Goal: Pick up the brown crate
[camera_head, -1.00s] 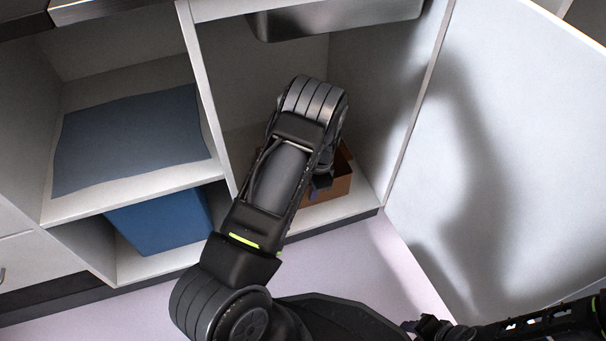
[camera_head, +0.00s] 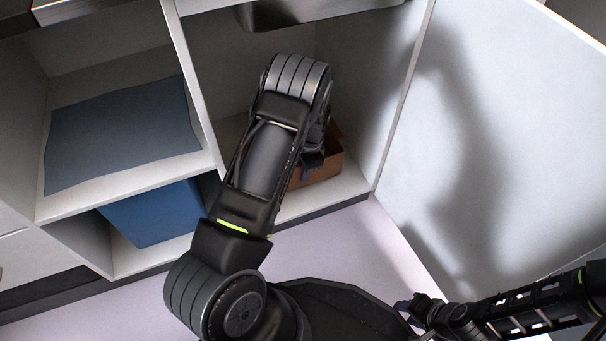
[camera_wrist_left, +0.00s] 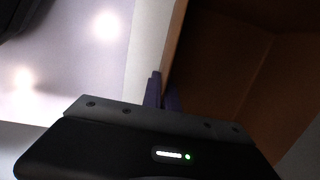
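The brown crate (camera_head: 326,171) is an open box low inside the right cabinet compartment, under the sink. My left arm and hand hide much of its left part in the head view. My left gripper (camera_head: 312,165) is at the crate's near wall. In the left wrist view its two fingers (camera_wrist_left: 163,92) are close together at the edge of the crate wall (camera_wrist_left: 176,40), and look shut on it. The crate's inside (camera_wrist_left: 225,60) looks empty where it shows. My right gripper (camera_head: 412,306) is at the lower right, away from the crate; its fingers are too small to read.
A metal sink basin (camera_head: 310,12) hangs above the compartment. A white divider (camera_head: 196,80) stands left of it, and an open white door (camera_head: 510,130) right. Floor in front is clear.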

